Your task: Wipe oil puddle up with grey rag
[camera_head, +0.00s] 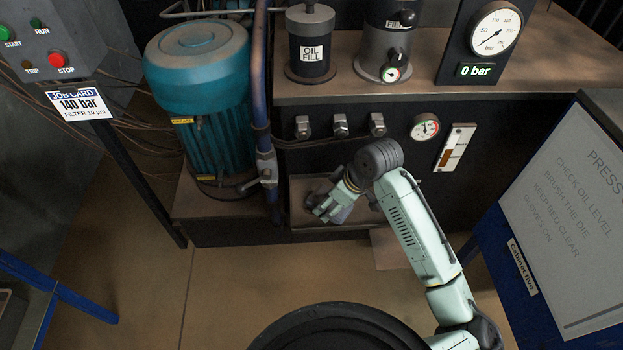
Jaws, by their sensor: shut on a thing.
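My gripper (324,207) reaches down into a shallow tray (300,190) at the front of the dark machine base. It is shut on a small grey thing at its fingertips, which looks like the grey rag; the gripper and dim light hide most of it. I cannot make out a clear edge of the oil puddle. The tray floor around the gripper looks brown and dull, and part of it is hidden behind my wrist.
A teal motor (200,70) and a blue upright pipe (261,110) stand left of the tray. Valve knobs (340,125) and a small gauge (425,127) sit above it. A blue-framed sign (575,240) stands at right. The floor (240,290) in front is mostly clear.

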